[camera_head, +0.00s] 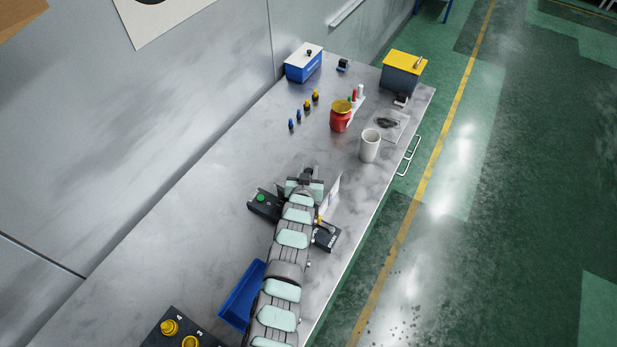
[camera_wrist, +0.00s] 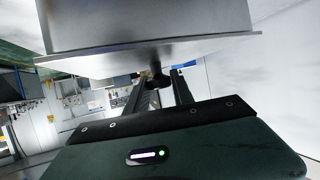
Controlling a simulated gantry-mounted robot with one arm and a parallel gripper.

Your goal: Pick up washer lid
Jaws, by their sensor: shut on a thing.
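The washer lid (camera_wrist: 150,35) is a grey metal piece with a wide flange and a dark knob. It fills the top of the wrist view. My gripper (camera_wrist: 157,84) has its two dark fingers on either side of the knob and is shut on it. In the head view my arm reaches up from the bottom to the middle of the bench, mostly hiding the gripper; a pale, tilted plate edge (camera_head: 331,192) shows beside its end, probably part of the lid. A dark fixture with a green button (camera_head: 261,198) lies under the arm.
A white cup (camera_head: 370,147), a red jar (camera_head: 340,119), a blue box (camera_head: 303,66) and a yellow-lidded box (camera_head: 401,78) stand on the far bench (camera_head: 215,190). A blue bin (camera_head: 242,294) and a yellow-knobbed panel (camera_head: 180,332) are near.

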